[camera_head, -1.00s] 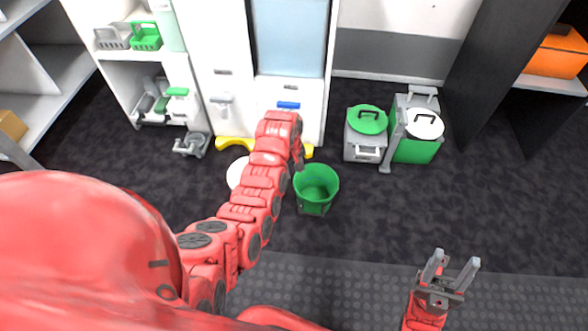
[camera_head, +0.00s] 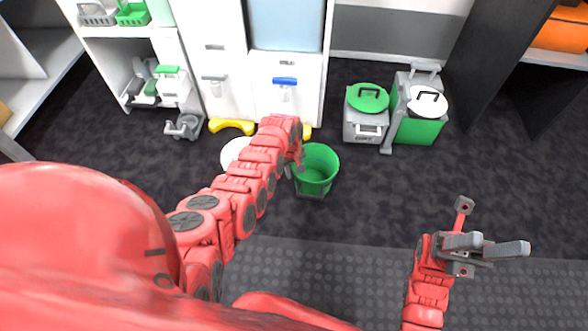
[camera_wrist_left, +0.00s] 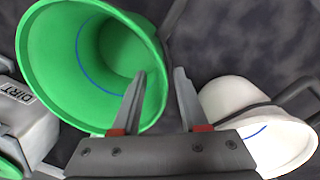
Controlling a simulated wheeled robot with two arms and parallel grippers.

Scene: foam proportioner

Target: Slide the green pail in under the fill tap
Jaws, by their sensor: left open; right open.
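The green pail (camera_head: 316,172) stands upright on the dark floor in front of the white cabinet, and shows at upper left in the left wrist view (camera_wrist_left: 95,60). A blue-handled tap (camera_head: 285,82) and a grey-handled tap (camera_head: 213,80) are on the cabinet front; I cannot tell which is the fill tap. My left gripper (camera_wrist_left: 160,85) is open at the pail's rim. In the left wrist view one finger overlaps the pail's mouth and the other lies outside it; contact is unclear. My right gripper (camera_head: 500,245) is open and empty at lower right, away from the pail.
A white pail (camera_wrist_left: 262,115) stands close beside the green one, partly hidden by my left arm in the head view. Yellow pieces (camera_head: 232,126) lie at the cabinet foot. Green- and white-lidded bins (camera_head: 368,118) stand to the right.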

